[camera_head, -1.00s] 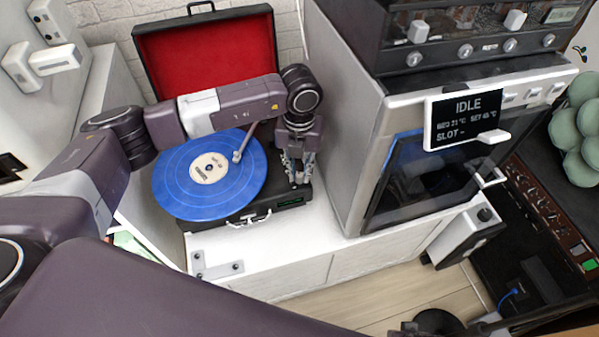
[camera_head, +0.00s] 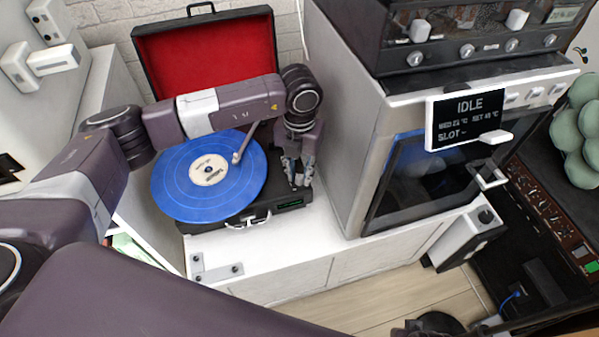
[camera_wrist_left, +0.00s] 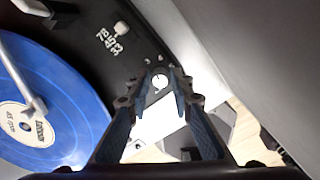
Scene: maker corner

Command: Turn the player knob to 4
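The record player (camera_head: 262,209) is a black case with a red-lined lid and a blue record (camera_head: 190,192) on it. My left gripper (camera_head: 298,182) points down over the player's right front corner. In the left wrist view, its two fingertips (camera_wrist_left: 159,84) stand apart on either side of the knob, with visible gaps. I cannot tell their height over the top. In the head view the gripper hides the knob.
A grey cabinet-like machine (camera_head: 350,130) with an IDLE display (camera_head: 466,119) stands close to the right of my left gripper. The tonearm (camera_head: 243,146) rests over the record. The white counter (camera_head: 285,240) is clear in front of the player.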

